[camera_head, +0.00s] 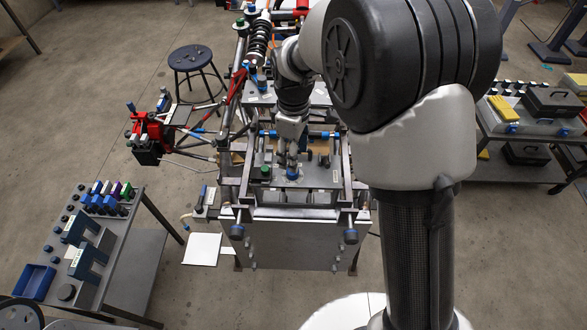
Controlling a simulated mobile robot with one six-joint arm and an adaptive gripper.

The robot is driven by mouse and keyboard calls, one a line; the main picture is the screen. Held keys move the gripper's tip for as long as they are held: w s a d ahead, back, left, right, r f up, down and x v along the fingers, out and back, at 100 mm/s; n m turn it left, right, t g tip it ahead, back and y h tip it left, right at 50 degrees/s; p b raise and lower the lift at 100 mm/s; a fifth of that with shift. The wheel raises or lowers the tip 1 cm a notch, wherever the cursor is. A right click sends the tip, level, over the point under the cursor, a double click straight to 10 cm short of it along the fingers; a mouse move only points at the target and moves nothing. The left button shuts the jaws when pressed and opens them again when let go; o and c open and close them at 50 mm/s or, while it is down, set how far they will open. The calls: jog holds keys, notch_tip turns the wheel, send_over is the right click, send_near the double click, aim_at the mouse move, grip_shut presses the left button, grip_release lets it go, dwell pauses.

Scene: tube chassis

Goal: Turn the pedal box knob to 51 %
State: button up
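The tube chassis (250,130) stands in the middle of the view, with a grey flat panel at its near end. A round blue knob (292,174) sits on this panel, and a green knob (265,171) is to its left. I cannot read any label or percentage that tells which is the pedal box knob. My gripper (291,158) points down just above or at the blue knob. At this size I cannot tell whether its fingers touch the knob or how far apart they are. My arm hides part of the chassis on the right.
A bench (125,245) with coloured small parts and a blue bin (34,282) stands at the left. A dark stool (190,58) is behind it. A shelf with toolboxes (552,102) is at the right. Red and black hardware (148,130) juts out left of the chassis.

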notch_tip(320, 180, down, 7)
jog(key=shift+r+b, duration=0.1)
jog(key=shift+b, duration=0.5)
jog(key=shift+c, duration=0.6)
jog(key=c, duration=1)
